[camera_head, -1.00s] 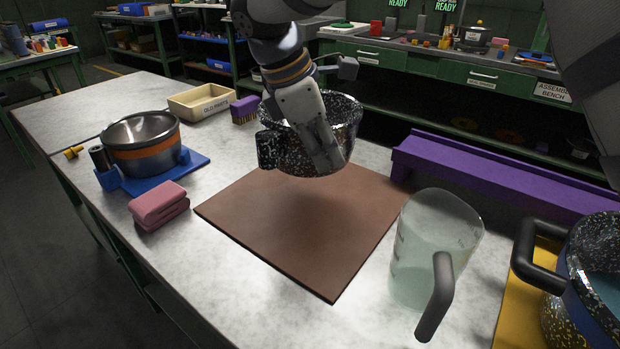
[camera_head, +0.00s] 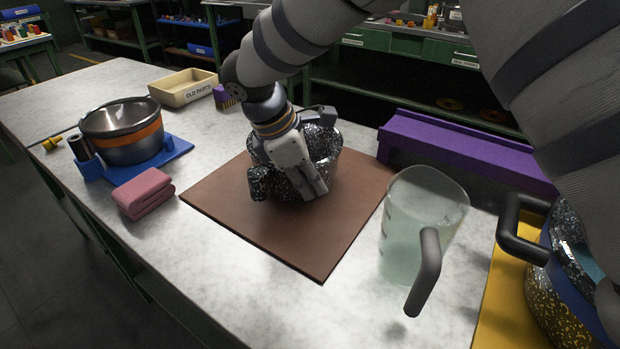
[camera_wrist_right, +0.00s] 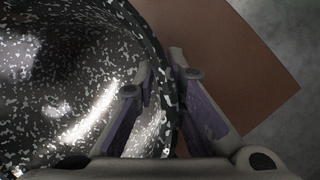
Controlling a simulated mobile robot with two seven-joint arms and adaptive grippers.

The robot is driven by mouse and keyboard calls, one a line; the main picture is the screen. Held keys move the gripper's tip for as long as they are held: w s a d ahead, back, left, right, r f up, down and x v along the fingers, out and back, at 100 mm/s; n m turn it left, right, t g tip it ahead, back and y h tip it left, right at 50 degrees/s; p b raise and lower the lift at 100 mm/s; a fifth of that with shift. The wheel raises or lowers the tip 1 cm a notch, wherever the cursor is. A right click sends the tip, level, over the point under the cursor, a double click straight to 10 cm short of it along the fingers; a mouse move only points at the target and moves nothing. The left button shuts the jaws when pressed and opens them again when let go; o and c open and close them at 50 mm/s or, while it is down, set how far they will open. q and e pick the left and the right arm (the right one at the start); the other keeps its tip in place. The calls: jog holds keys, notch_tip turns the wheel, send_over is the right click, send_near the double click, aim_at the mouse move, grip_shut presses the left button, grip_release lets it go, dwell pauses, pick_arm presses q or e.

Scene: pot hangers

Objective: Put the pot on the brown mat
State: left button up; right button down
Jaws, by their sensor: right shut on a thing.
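My right gripper (camera_head: 312,190) is shut on the pot's wall at the rim. In the right wrist view, the gripper's fingers (camera_wrist_right: 160,82) stand on either side of the rim. The pot's inside (camera_wrist_right: 75,85) fills the left there, and the brown mat (camera_wrist_right: 235,60) lies below on the right. My left gripper is not in view.
A measuring jug (camera_head: 405,225) stands right of the mat, and a purple channel (camera_head: 460,148) behind it. A second speckled pot (camera_head: 560,300) is far right on a yellow mat (camera_head: 502,300). A steel pot (camera_head: 125,135), a blue mat (camera_head: 150,172) and pink cloths (camera_head: 143,193) are left.

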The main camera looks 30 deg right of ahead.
jog(key=c, duration=1.7)
grip_release()
jog(key=shift+o, duration=0.2)
jog(key=shift+r, duration=0.1)
jog(key=v, duration=1.2)
